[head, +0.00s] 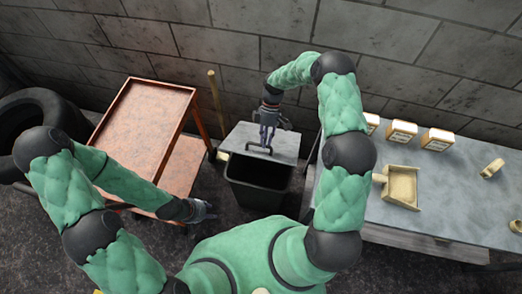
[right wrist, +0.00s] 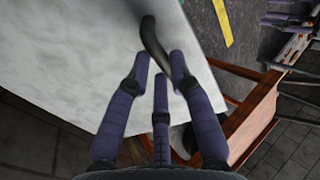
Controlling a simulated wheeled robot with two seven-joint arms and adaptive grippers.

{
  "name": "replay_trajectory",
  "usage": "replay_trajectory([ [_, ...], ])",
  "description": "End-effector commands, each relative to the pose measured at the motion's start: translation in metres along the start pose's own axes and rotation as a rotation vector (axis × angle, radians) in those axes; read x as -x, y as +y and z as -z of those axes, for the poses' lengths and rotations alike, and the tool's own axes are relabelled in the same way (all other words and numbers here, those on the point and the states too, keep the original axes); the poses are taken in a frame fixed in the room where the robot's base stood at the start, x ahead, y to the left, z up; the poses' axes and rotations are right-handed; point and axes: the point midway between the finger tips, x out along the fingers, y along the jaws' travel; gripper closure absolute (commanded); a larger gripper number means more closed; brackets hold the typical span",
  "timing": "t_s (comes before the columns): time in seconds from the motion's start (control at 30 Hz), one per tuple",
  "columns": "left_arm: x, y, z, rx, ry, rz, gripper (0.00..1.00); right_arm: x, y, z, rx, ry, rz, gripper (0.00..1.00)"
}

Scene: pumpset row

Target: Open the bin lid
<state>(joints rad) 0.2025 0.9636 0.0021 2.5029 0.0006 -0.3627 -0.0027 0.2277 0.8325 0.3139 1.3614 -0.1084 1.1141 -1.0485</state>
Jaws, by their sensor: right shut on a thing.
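The bin (head: 258,192) is a black box standing on the floor against the wall, in the middle of the head view. Its lid (head: 236,138) is a flat grey panel with a dark bar handle (head: 257,150) near its front edge. My right gripper (head: 267,138) is over the lid, shut on the handle. In the right wrist view its fingers (right wrist: 160,66) close around the curved dark handle (right wrist: 154,38) above the pale lid (right wrist: 70,60). My left gripper (head: 206,210) hangs low left of the bin, small and partly hidden.
A copper-coloured cart (head: 145,125) stands left of the bin, with a wooden-handled tool (head: 214,95) between them. Right is a grey workbench (head: 450,190) with several small boxes (head: 401,131) and a beige dustpan (head: 402,187). Tires (head: 30,110) lie far left.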

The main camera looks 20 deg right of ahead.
Motion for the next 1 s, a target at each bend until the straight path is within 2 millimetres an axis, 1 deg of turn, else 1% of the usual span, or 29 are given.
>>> replay_trajectory([
  [0.03,-0.001,0.000,-0.001,0.000,-0.001,0.000,0.60,0.018,0.010,0.001,0.000,0.010,-0.026,1.00],
  [0.1,-0.002,-0.001,-0.001,0.000,-0.001,0.000,0.60,0.034,0.015,0.001,0.000,0.010,-0.029,1.00],
  [0.17,-0.003,-0.001,-0.001,0.000,-0.002,0.000,0.60,0.047,0.020,0.000,0.000,0.010,-0.029,1.00],
  [0.27,-0.003,-0.001,-0.001,0.000,-0.002,0.000,0.60,0.043,0.017,0.000,0.000,0.006,-0.021,0.74],
  [0.3,-0.003,-0.001,-0.001,0.000,-0.001,0.000,0.60,0.043,0.017,0.000,0.000,0.006,-0.020,0.63],
  [0.33,-0.003,-0.001,0.000,0.000,-0.001,0.000,0.60,0.043,0.017,0.000,0.000,0.005,-0.020,0.55],
  [0.63,-0.002,-0.001,0.000,0.000,-0.001,0.000,0.60,0.042,0.015,0.000,0.000,0.004,-0.016,0.54],
  [0.73,-0.002,-0.001,0.000,0.000,-0.001,0.000,0.60,0.046,0.015,0.000,0.000,0.005,-0.017,0.54],
  [0.87,-0.002,-0.001,0.000,0.000,-0.001,0.000,0.60,0.060,0.015,0.000,0.000,0.006,-0.020,0.54],
  [1.0,-0.002,-0.001,0.000,0.000,-0.001,0.000,0.60,0.086,0.015,0.000,0.000,0.006,-0.021,0.54],
])
